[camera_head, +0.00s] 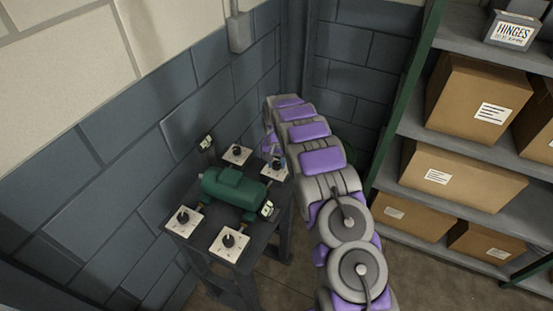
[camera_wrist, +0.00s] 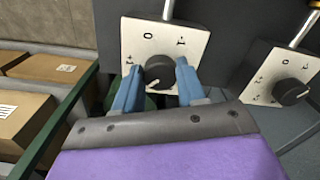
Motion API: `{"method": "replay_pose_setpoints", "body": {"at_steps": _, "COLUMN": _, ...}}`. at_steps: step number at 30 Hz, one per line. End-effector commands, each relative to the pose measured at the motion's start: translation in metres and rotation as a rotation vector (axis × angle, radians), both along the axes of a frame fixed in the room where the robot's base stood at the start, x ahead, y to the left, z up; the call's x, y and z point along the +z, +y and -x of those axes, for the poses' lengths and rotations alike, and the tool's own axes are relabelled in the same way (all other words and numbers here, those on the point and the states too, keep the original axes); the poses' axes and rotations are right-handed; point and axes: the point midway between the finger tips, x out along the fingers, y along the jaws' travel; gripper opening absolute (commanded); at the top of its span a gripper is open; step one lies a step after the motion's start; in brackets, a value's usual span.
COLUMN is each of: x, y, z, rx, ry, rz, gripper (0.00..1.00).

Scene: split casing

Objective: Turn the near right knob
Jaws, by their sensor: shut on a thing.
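A black round knob (camera_wrist: 158,72) with a white pointer line sits on a pale marked plate (camera_wrist: 195,45) in the wrist view. The line points down and to the left. My gripper (camera_wrist: 158,84) has its two blue fingers on either side of this knob, shut on it. In the head view my gripper (camera_head: 278,160) is at the right-hand plate of the stand, on the side away from the wall; the arm partly hides that plate. Other knobs on plates are at the front (camera_head: 229,241), left (camera_head: 183,217) and back (camera_head: 238,152) of the stand.
A green motor-like casing (camera_head: 232,188) lies between the plates on a dark stand (camera_head: 250,262). A block wall (camera_head: 115,125) is close behind it on the left. Shelves with cardboard boxes (camera_head: 480,100) stand at the right. A second knob (camera_wrist: 290,92) is close by in the wrist view.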

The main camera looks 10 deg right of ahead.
Motion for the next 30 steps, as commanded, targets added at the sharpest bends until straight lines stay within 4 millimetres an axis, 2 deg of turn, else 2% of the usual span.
{"method": "replay_pose_setpoints", "body": {"at_steps": 30, "x": 0.0034, "y": -0.0016, "z": -0.0027, "rx": 0.955, "ry": -0.007, "rz": 0.001, "gripper": 0.09}}
